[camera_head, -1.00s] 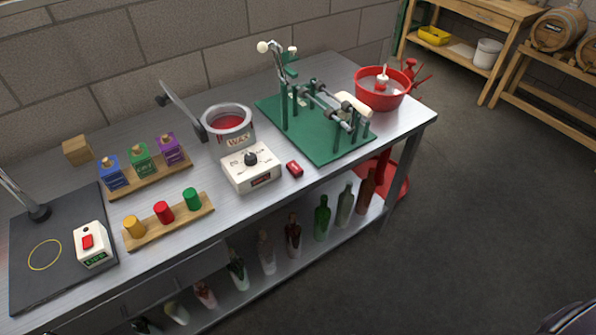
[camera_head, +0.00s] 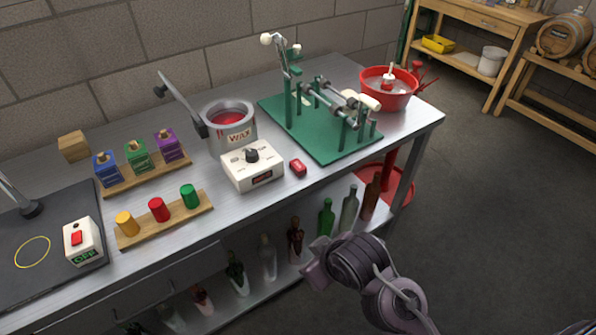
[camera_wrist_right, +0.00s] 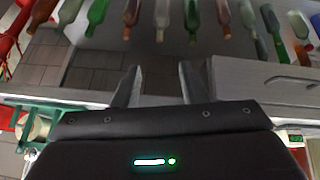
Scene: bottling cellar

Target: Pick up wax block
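The wax block, a small red block (camera_head: 298,168), lies on the steel bench just right of the white heater box with the dial (camera_head: 252,166). My right arm comes in from the lower right in the head view, and its hand end (camera_head: 318,272) is low in front of the bench, apart from the block. In the right wrist view my right gripper (camera_wrist_right: 158,86) has its two fingers spread with nothing between them. The wax block cannot be made out in that view. My left gripper is not in view.
The wax pot (camera_head: 231,125) stands behind the heater box. A green corking stand (camera_head: 325,140) and a red basin (camera_head: 388,92) are to the right. A rack with coloured cylinders (camera_head: 163,222) is at left. Several bottles (camera_head: 326,218) stand on the lower shelf.

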